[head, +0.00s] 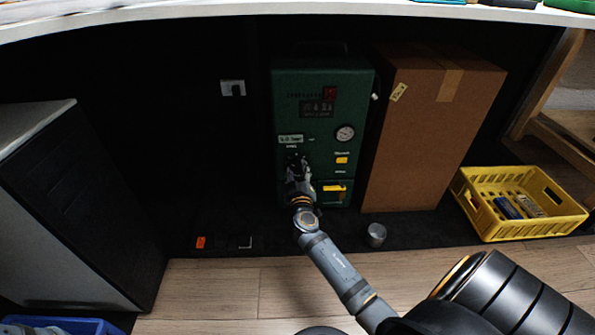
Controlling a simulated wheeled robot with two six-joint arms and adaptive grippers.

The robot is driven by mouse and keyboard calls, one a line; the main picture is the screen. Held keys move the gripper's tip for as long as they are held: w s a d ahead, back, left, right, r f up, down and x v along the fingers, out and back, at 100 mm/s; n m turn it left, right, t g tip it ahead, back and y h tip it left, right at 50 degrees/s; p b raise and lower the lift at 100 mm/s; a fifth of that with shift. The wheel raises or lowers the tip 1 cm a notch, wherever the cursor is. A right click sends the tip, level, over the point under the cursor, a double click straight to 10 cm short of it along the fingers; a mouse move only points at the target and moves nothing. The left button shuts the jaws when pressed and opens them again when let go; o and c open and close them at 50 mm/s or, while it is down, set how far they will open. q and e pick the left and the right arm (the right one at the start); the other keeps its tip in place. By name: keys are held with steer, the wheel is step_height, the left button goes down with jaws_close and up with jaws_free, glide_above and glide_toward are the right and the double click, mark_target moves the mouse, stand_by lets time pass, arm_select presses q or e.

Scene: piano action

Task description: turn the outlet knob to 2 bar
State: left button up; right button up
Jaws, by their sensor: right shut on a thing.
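A green compressor unit (285,98) stands upright under the table. Its front has a small display (317,108), a round white-faced gauge (345,133) and a pale label (290,139) on the left. My right gripper (295,165) reaches the front panel just below that label. It is shut on the outlet knob, which is mostly hidden behind the fingers. The knob's setting and the gauge reading are too small to tell. My left gripper does not show in the head view.
A tall cardboard box (425,140) stands right of the compressor. A yellow crate (487,232) with small items is further right. A metal cylinder (376,235) stands on the floor nearby. A dark cabinet (80,200) is at left. The table edge (300,8) runs overhead.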

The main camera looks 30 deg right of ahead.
mark_target(297, 138)
steer(key=o, duration=1.2)
steer(key=shift+c, duration=0.2)
step_height(297, 138, up, 10)
steer(key=shift+r, duration=0.1)
